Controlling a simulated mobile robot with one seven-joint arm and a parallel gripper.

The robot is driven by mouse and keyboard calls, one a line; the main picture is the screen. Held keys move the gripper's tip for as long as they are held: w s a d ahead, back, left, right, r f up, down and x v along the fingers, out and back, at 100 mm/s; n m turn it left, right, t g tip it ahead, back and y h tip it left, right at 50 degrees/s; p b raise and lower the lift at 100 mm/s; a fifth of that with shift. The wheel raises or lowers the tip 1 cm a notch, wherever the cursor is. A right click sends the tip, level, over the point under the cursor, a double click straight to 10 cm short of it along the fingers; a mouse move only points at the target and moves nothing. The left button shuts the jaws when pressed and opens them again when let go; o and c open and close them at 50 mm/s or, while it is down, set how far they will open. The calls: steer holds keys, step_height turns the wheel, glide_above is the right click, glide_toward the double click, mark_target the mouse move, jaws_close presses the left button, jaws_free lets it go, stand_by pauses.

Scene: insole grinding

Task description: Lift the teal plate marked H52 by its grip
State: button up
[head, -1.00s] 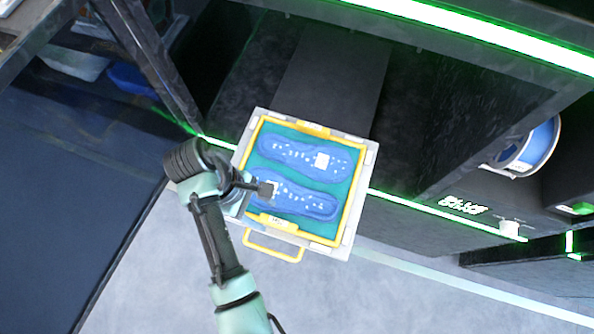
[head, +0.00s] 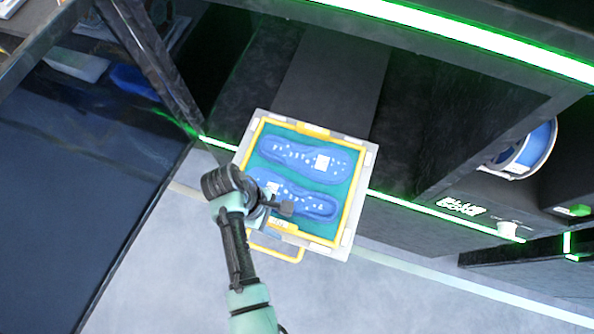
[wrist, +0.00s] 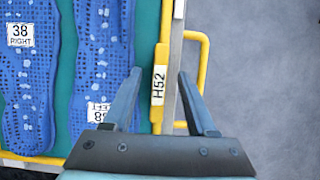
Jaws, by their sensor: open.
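The teal plate (head: 318,229) with a yellow rim lies in a pale grey square frame in the head view. Two blue insoles (head: 304,158) lie on it; one label in the wrist view reads 38 RIGHT. The wrist view shows the plate's teal surface (wrist: 65,60) and a yellow tab marked H52 (wrist: 158,85) on its rim. A yellow loop handle (wrist: 204,60) sticks out beyond the frame's edge and also shows in the head view (head: 275,254). My gripper (wrist: 158,78) is open and empty, its fingers on either side of the tab in the picture. Its height above is unclear.
A dark machine bay with green light strips (head: 440,209) lies behind and right of the plate. A blue and white spool (head: 528,150) is at the right. A dark metal leg (head: 150,65) stands at the left. Grey floor is clear below.

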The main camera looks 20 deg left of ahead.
steer(key=shift+f, duration=0.2)
jaws_close()
stand_by(1.4)
